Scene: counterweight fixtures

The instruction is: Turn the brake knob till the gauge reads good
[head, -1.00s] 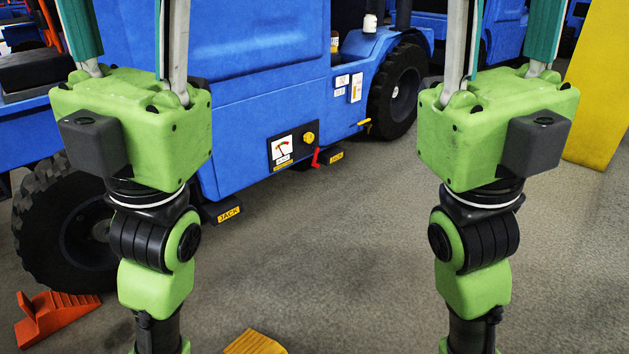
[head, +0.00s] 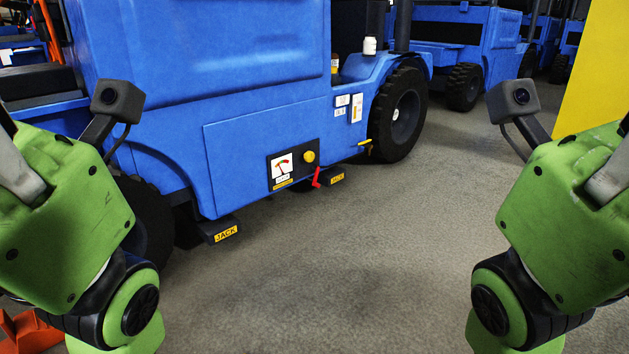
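The yellow brake knob (head: 310,157) sits on a dark panel low on the side of the blue vehicle (head: 245,110). Left of it on the same panel is the gauge (head: 282,167), with a white face and a coloured arc; its needle is too small to read surely. A red lever (head: 317,177) hangs below the knob. My two arms stand at the left and right sides of the picture, both apart from the panel. The fingers of both grippers are out of view.
Black jack feet with yellow labels, one at the left (head: 226,231) and one at the right (head: 337,177), stick out low from the vehicle. Black tyres stand at both ends. A white bottle (head: 369,46) is on the vehicle. An orange wedge (head: 30,332) lies at lower left. The grey floor (head: 330,270) in front is clear.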

